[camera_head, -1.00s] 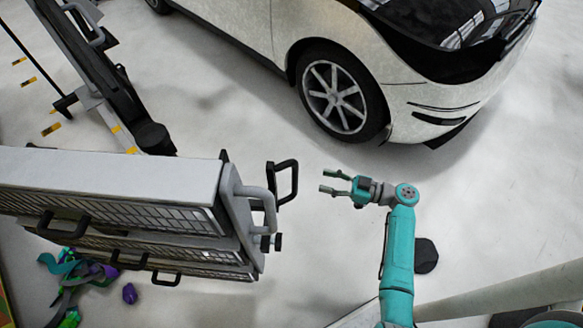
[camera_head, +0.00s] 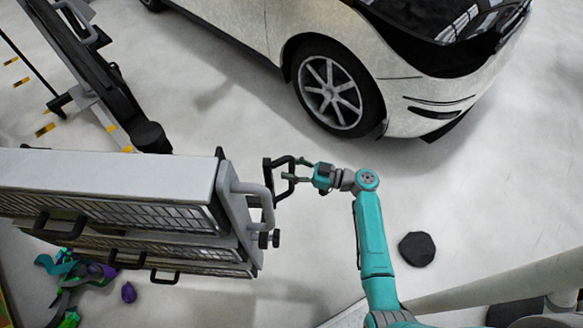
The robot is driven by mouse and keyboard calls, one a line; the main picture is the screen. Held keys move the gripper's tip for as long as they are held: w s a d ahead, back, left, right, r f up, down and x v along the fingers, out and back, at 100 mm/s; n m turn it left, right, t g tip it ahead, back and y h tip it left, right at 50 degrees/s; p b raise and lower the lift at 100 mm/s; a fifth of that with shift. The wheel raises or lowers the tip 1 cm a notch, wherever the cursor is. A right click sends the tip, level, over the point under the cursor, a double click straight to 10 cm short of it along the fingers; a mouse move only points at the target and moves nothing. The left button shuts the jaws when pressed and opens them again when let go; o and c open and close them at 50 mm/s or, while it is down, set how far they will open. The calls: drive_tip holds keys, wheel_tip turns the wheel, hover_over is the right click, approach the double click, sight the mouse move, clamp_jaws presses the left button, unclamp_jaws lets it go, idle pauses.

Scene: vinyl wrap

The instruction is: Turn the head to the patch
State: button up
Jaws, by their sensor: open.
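The head (camera_head: 110,178) is a large grey lamp unit with stacked grille panels, at the left. The white car (camera_head: 430,90) stands at the top right. I cannot make out a distinct patch on its visible side.
A dark stand (camera_head: 110,100) rises at the upper left. Coloured scraps (camera_head: 75,275) lie on the floor at the lower left. A black flat piece (camera_head: 417,249) lies right of my arm. The floor between lamp and car is clear.

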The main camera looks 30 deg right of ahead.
clamp_jaws()
drive_tip(key=shift+a, duration=0.1)
